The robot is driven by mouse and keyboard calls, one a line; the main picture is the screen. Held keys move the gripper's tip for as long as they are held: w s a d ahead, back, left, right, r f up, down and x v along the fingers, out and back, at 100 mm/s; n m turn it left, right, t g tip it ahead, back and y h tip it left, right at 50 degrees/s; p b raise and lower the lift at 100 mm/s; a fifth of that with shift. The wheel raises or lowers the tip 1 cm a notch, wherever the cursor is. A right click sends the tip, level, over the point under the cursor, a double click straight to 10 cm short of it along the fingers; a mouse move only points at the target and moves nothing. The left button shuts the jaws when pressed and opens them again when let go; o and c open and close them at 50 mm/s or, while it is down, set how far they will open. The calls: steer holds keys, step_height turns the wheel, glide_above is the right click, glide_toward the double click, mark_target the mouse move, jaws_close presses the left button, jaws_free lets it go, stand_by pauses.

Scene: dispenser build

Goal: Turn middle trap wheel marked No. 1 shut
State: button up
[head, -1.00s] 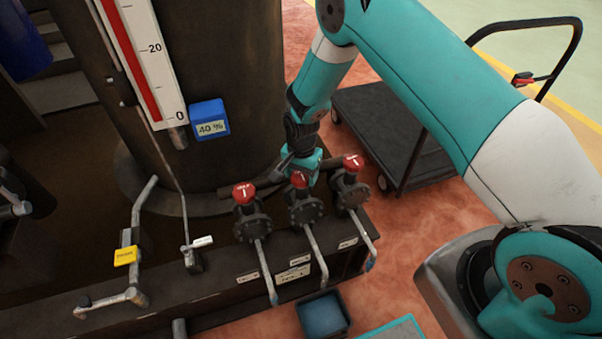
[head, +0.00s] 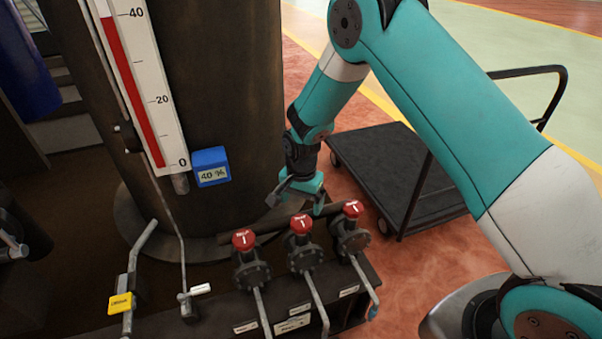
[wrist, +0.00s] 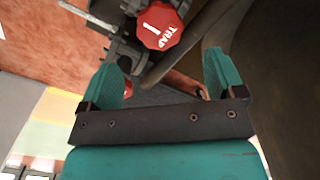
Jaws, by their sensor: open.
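Three red trap wheels top the valves at the base of the dark column in the head view: a left one (head: 244,239), the middle one (head: 301,224) and a right one (head: 353,209). Each has a white mark on its top. My gripper (head: 300,208) is open and empty, above and just behind the middle wheel. In the wrist view one red wheel lettered TRAP with a white stroke (wrist: 161,24) lies beyond the two spread teal fingers (wrist: 172,75). I cannot tell which of the three it is. The fingers touch no wheel there.
A gauge (head: 146,100) and a blue 40 % box (head: 211,167) are on the column (head: 235,80). Angled pipes run forward from the valves. A yellow-tagged lever (head: 121,303) stands at left. A dark trolley (head: 385,165) stands behind on the red floor.

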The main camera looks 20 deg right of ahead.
step_height(320, 180, up, 10)
steer(key=shift+f+p, duration=0.15)
steer(key=shift+p, duration=0.2)
